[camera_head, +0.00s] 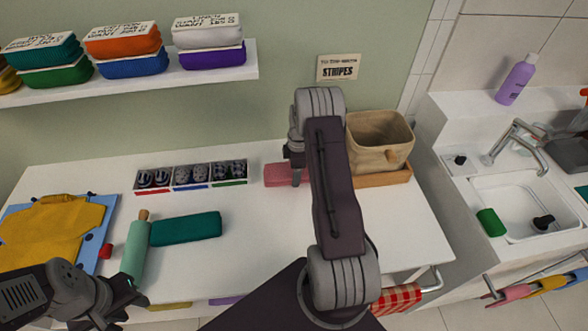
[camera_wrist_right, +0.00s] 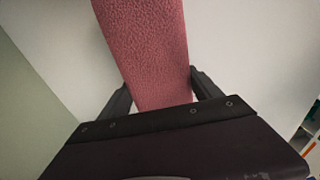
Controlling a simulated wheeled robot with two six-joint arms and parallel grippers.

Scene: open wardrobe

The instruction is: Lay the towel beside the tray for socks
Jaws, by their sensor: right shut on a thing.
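A folded pink towel (camera_head: 277,175) is at the right of the tray for socks (camera_head: 191,184), with a small gap between them. It looks level and at or just above the white top; I cannot tell which. My right gripper (camera_head: 297,168) is shut on the towel, partly hidden by my own arm. In the right wrist view the pink towel (camera_wrist_right: 150,50) runs between the two fingers (camera_wrist_right: 160,92). The tray has three compartments with patterned socks and red, blue and green front strips. My left gripper (camera_head: 124,301) is open and empty at the lower left.
A teal folded towel (camera_head: 187,228) and a green roll (camera_head: 134,250) lie in front of the tray. A yellow shirt (camera_head: 52,232) lies on a blue board at left. A beige basket (camera_head: 380,138) stands at right, and a shelf (camera_head: 135,82) hangs above.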

